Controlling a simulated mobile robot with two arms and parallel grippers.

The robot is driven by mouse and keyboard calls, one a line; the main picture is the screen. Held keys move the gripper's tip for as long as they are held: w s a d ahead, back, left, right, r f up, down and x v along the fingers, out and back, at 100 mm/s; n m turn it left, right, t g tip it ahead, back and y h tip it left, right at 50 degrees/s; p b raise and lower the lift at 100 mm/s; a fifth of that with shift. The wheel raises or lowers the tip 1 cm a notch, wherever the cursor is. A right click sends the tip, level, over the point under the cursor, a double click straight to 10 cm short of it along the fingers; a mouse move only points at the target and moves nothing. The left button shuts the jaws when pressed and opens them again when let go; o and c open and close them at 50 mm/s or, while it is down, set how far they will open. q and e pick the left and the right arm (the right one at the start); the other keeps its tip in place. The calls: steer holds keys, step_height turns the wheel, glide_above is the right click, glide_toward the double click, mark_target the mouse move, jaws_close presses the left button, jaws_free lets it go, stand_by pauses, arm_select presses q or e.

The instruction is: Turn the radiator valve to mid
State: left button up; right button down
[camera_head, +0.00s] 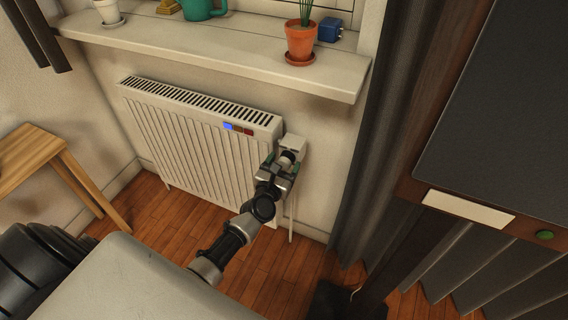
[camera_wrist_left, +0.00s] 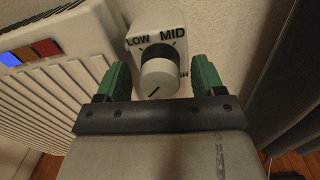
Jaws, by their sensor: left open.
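The white radiator valve (camera_head: 293,142) is at the radiator's right end. In the left wrist view its box (camera_wrist_left: 150,28) carries the words LOW and MID, and a further label at the right is mostly hidden. Its round white knob (camera_wrist_left: 158,76) has a short slanted dark line on its face; I cannot tell which label it points to. My left gripper (camera_head: 280,167) is at the valve. In the left wrist view its green fingers (camera_wrist_left: 160,80) are open, one on each side of the knob, with gaps visible. My right gripper is out of view.
The white radiator (camera_head: 195,140) has a lit blue light (camera_head: 228,127) beside dim brown and red ones. A sill (camera_head: 220,43) above holds a potted plant (camera_head: 300,40) and other items. A dark curtain (camera_head: 375,150) hangs to the right. A wooden table (camera_head: 30,155) stands left.

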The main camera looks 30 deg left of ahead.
arm_select(q)
steer(key=shift+w, duration=0.3)
steer(key=c, duration=0.9)
steer(key=shift+m, duration=0.3)
